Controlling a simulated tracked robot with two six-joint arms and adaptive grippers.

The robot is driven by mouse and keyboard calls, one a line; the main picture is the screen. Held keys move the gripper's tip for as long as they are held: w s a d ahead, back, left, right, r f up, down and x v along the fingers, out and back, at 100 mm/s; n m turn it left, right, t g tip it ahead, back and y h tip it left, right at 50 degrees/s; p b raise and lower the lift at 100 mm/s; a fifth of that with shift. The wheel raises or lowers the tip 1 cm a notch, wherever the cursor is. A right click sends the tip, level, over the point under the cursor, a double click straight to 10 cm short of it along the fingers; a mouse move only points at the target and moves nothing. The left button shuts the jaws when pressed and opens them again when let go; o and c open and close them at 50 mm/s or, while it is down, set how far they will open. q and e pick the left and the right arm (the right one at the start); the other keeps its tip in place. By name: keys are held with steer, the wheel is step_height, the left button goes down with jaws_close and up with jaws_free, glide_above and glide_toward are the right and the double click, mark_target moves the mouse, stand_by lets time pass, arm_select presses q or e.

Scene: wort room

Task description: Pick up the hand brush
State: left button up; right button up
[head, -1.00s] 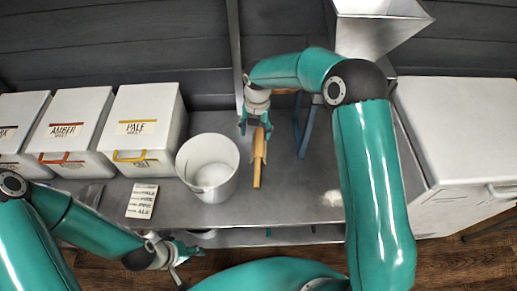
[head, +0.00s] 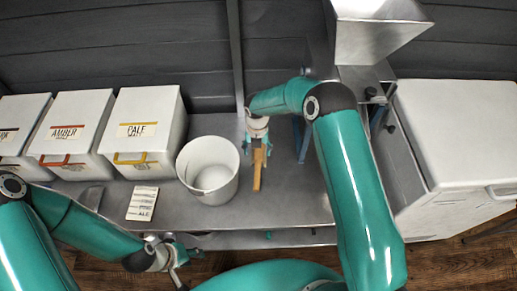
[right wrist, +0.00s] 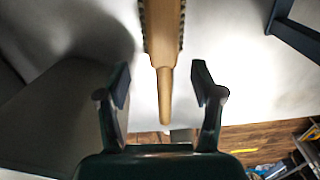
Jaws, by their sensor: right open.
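The hand brush (head: 257,178) lies on the steel bench, right of the white bucket, its light wooden handle pointing to the bench's front edge. In the right wrist view the brush (right wrist: 163,32) shows its wooden back with dark bristles along both sides, and its handle reaches down between my fingers. My right gripper (head: 258,146) is over the far part of the brush; in its wrist view the gripper (right wrist: 162,88) is open, one finger on each side of the handle, with gaps on both sides. My left gripper (head: 186,262) is near the bench's front edge, away from the brush; its opening is unclear.
The white bucket (head: 208,171) stands close to the brush's left. White malt bins (head: 142,132) and a label card (head: 142,204) are further left. A metal hopper (head: 372,38) with blue legs stands behind right; a white chest (head: 458,135) is at right. The bench front is clear.

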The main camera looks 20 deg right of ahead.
mark_target(258, 156)
steer(key=shift+s+d+f+p, duration=0.1)
steer(key=shift+f+p, duration=0.1)
steer(key=shift+f, duration=1)
steer(key=shift+s+d+f+p, duration=0.1)
steer(key=shift+f+p, duration=0.1)
steer(key=shift+f, duration=0.95)
jaws_close()
